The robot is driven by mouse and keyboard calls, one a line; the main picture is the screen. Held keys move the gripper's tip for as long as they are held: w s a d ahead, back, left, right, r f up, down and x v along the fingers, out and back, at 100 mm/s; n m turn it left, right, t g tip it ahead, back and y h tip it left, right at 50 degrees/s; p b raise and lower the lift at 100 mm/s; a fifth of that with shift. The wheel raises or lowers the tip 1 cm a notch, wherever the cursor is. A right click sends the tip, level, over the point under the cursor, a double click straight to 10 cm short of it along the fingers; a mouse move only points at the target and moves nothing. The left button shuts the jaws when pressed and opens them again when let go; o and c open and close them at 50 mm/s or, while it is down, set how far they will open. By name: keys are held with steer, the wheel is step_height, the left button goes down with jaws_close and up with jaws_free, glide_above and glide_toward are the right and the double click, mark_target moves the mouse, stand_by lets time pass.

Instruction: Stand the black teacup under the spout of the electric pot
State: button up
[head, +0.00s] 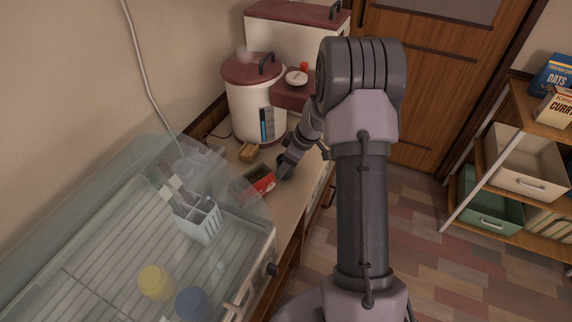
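The electric pot (240,105) is a white cylinder with a dark red lid and a water gauge, standing at the back of the counter. A dark red block (290,97) with a white round knob and a small red part on top juts out at its right. It looks like the spout head, but the spout's underside is hard to make out. My gripper (284,168) is low over the counter in front of the pot, right of a red box. A dark shape is at its tip. I cannot tell whether this is the black teacup or the fingers. The cup is not clearly visible elsewhere.
The red box (260,182) and a small wooden block (248,152) lie on the counter. A clear-lidded dish dryer (85,265) fills the left, holding a cutlery holder (198,222), a yellow cup (155,282) and a blue cup (192,303). A shelf (489,126) stands right.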

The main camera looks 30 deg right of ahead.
steer(key=o, duration=1.2)
